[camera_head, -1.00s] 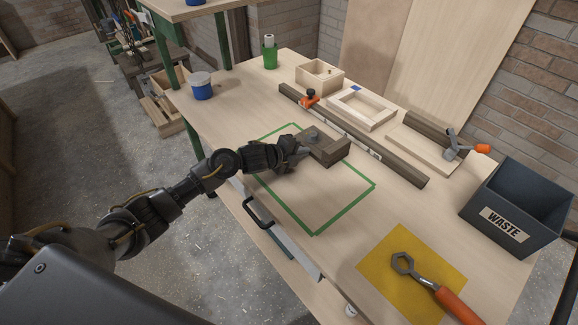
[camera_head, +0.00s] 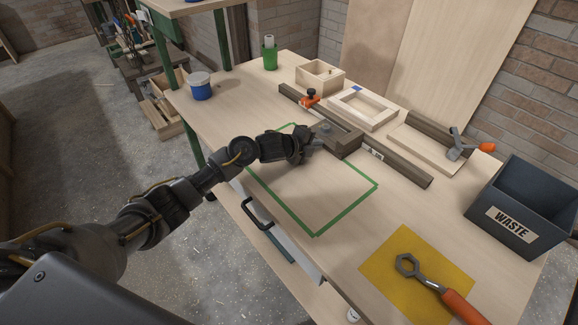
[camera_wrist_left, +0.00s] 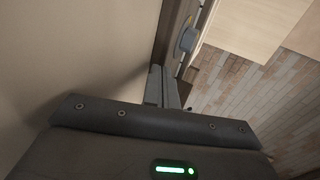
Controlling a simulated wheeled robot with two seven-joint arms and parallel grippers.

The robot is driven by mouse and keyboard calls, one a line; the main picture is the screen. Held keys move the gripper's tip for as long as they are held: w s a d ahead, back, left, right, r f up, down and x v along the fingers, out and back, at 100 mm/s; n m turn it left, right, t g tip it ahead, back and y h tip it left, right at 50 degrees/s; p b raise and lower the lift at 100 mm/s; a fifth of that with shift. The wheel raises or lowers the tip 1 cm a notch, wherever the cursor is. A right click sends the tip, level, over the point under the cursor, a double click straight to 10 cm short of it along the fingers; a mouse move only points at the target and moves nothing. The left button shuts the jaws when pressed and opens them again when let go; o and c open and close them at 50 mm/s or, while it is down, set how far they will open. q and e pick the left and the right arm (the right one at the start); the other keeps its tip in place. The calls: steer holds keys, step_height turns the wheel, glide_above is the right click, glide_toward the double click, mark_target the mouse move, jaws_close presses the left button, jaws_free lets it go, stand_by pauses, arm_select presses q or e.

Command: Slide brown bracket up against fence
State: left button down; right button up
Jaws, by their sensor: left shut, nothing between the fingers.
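In the left wrist view the shut fingers (camera_wrist_left: 162,86) point at a brown edge, with a grey knob beyond. My right gripper is not in view.
An orange clamp (camera_head: 309,99) sits on the fence's far end. Behind the fence are a pale frame (camera_head: 362,110) and an open wooden box (camera_head: 320,76). The green taped outline (camera_head: 346,212) is largely clear. A wrench, yellow mat (camera_head: 400,282) and waste bin (camera_head: 522,205) lie right.

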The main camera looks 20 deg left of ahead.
arm_select(q)
steer(key=shift+s+a+r+p, duration=0.1)
steer(key=shift+s+r+p, duration=0.1)
steer(key=shift+p, duration=0.1)
steer(key=p+v, duration=0.3)
steer(key=v, duration=0.1)
steer(key=shift+a+f, duration=0.1)
steer(key=shift+s+a+p, duration=0.15)
steer(key=shift+s+p, duration=0.15)
steer(key=shift+s, duration=0.1)
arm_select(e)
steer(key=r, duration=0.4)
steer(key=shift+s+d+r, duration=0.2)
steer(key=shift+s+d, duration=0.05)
arm_select(q)
step_height(320, 180, up, 5)
steer(key=p, duration=0.4)
steer(key=shift+f, duration=0.15)
step_height(320, 180, up, 3)
steer(key=p, duration=0.2)
steer(key=shift+p, duration=0.35)
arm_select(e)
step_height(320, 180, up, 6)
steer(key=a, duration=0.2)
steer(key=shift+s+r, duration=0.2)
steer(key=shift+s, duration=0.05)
